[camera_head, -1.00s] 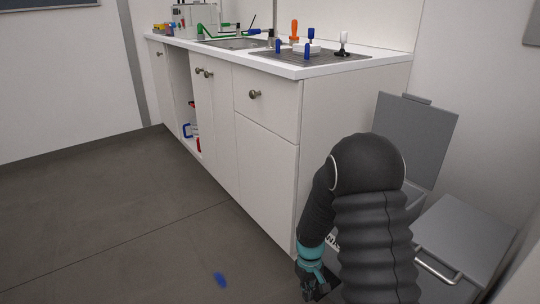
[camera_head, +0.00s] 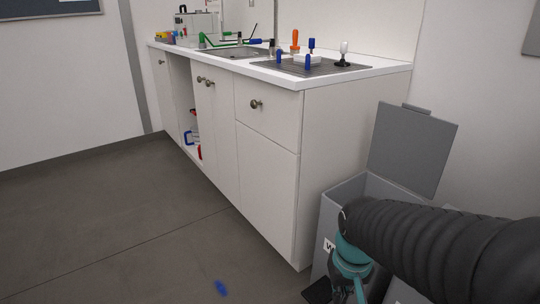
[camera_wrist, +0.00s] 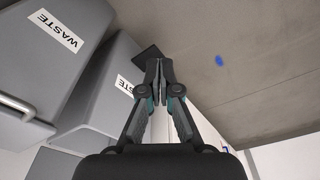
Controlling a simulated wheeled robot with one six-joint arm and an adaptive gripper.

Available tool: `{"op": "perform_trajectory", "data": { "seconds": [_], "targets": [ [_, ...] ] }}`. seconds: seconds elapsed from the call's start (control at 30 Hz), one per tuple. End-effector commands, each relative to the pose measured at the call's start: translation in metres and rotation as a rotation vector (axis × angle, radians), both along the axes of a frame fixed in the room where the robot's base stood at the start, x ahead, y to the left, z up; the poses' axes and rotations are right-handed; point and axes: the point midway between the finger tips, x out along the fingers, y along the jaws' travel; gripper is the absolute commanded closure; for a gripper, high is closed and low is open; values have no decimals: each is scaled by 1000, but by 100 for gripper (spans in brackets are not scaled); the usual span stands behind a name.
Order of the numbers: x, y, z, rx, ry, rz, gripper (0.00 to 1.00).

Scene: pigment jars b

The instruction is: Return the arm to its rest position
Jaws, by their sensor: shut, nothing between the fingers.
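My gripper (camera_wrist: 158,82) is in the middle of the wrist view, its two dark fingers together with nothing between them. In the head view my dark, ribbed arm reaches in from the lower right, and the teal wrist part hangs in front of a grey waste bin (camera_head: 345,195). The fingers are cut off by the bottom edge there. The bin's lid (camera_head: 413,150) stands raised. In the wrist view two grey boxes with WASTE labels show at left, the nearer one (camera_wrist: 70,65) beside the gripper.
A white counter (camera_head: 270,150) runs along the wall, with blue, orange and white-topped items on a grey drainboard (camera_head: 310,69). A blue spot (camera_head: 221,288) lies on the floor. The floor at left is clear.

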Motion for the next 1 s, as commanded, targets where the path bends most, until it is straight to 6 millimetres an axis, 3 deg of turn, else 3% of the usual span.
{"op": "perform_trajectory", "data": {
  "seconds": [0.3,0.53,1.0],
  "targets": [
    [-43,-7,59,7,-217,-25,100],
    [-58,-11,92,9,-350,-37,100],
    [-61,-14,101,8,-383,-43,100]
  ]
}}
